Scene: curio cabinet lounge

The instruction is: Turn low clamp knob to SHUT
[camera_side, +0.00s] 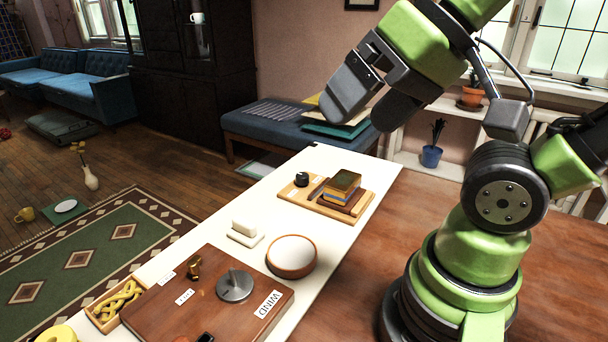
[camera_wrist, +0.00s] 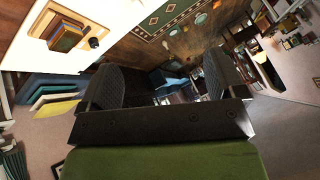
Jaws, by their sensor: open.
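A small black knob (camera_side: 302,179) stands on a wooden board (camera_side: 291,194) at the far part of the white tabletop, beside a small pale label. It looks like the clamp knob, but its label and setting are too small to read. The wrist view shows the black knob (camera_wrist: 94,42) and the books (camera_wrist: 65,38) at upper left. My gripper (camera_side: 366,118) is open and empty, high above the far end of the table and well apart from the knob. It also shows in the wrist view (camera_wrist: 162,65).
A brown panel (camera_side: 228,265) with a silver disc (camera_side: 234,285), a brass piece (camera_side: 194,267) and a "WIND" label sits in front. A round white-topped dish (camera_side: 291,256) and a white block (camera_side: 244,228) stand between the boards. Space above the table is free.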

